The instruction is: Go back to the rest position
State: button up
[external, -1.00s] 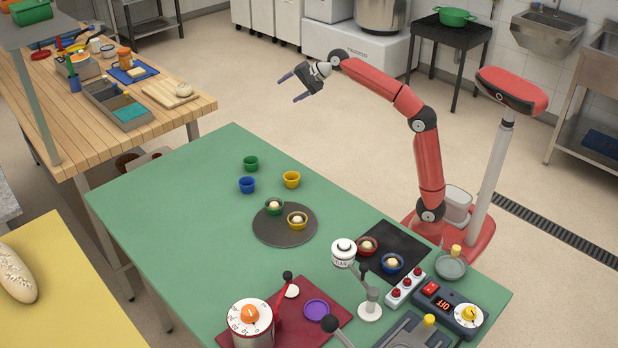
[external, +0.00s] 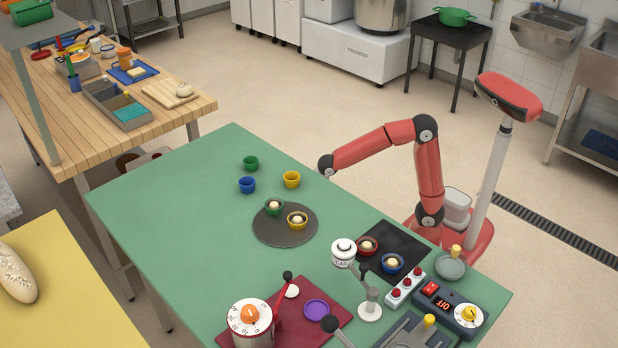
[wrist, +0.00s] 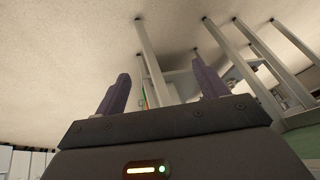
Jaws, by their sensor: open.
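My gripper (wrist: 160,87) shows in the wrist view with its two dark purple fingers wide apart and nothing between them. In the external view my gripper is hidden; the red arm bends down at the far edge of the green table (external: 190,235), and its end is out of sight behind that edge. The wrist view looks across pale floor and metal legs, with a green edge at the right.
A dark round plate (external: 284,238) holds a green cup (external: 274,208) and a yellow cup (external: 297,221). A red cup (external: 367,246) and a blue cup (external: 392,264) stand on a black plate. A lamp-like white device (external: 344,253) stands nearby. Open floor lies behind the table.

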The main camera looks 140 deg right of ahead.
jog(key=s+a+r+n+g+y, duration=0.1)
jog(key=a+n+y, duration=0.15)
jog(key=a, duration=0.95)
jog(key=s+a+n+y, duration=0.1)
jog(key=a+n, duration=0.2)
jog(key=a, duration=0.8)
jog(key=s+a+r+n+t, duration=0.1)
jog(key=s+a+r+n, duration=0.2)
jog(key=s+a+n, duration=0.1)
jog(key=s+a+r+n+t+p, duration=0.1)
jog(key=s+a+r+n, duration=0.2)
jog(key=a, duration=0.6)
jog(key=s+n+y, duration=0.1)
jog(key=s, duration=0.1)
jog(key=shift+s+r, duration=0.15)
jog(key=shift+s, duration=0.2)
jog(key=shift+o, duration=0.3)
jog(key=shift+s+a+r+n+t, duration=0.15)
jog(key=shift+s+n+t, duration=0.25)
jog(key=shift+n, duration=0.15)
jog(key=shift+w, duration=0.1)
